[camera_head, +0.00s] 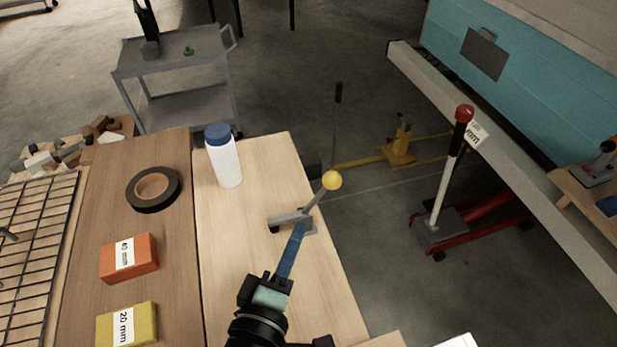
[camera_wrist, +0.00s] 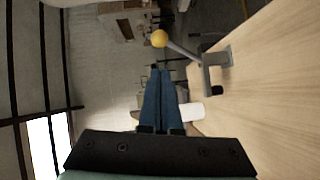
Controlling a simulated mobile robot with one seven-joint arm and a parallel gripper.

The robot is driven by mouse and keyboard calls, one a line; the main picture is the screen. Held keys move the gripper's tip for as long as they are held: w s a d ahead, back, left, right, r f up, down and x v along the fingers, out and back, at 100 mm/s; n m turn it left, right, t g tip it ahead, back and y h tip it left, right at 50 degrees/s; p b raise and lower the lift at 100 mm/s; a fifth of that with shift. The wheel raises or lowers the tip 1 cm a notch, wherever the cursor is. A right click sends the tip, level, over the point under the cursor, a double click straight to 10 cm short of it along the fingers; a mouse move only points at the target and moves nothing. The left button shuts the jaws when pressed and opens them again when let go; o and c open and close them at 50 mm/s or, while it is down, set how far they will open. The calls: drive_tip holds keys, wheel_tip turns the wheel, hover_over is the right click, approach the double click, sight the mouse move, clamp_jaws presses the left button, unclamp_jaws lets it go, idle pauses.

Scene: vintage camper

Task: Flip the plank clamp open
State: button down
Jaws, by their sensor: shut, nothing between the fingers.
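The plank clamp (camera_head: 290,219) is a grey metal toggle clamp near the right edge of the light plank. Its lever slants up and right to a yellow ball knob (camera_head: 331,180). In the wrist view the clamp (camera_wrist: 214,62) is right of the fingers, with a dark pad at its lower end and the yellow knob (camera_wrist: 159,38) just beyond the fingertips. My gripper (camera_head: 302,225) has its blue fingers shut and empty, the tips overlapping the clamp's base in the head view. In the wrist view the fingertips (camera_wrist: 159,69) stay apart from the lever.
A white bottle (camera_head: 225,160) with a blue cap stands behind the clamp. Black tape (camera_head: 131,198), an orange box (camera_head: 128,258) and a yellow box (camera_head: 126,325) lie left. Right of the bench are open floor and a red jack (camera_head: 480,216) with an upright handle.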

drive_tip(key=shift+s, duration=0.15)
drive_tip(key=p+x, duration=0.1)
drive_tip(key=x, duration=0.9)
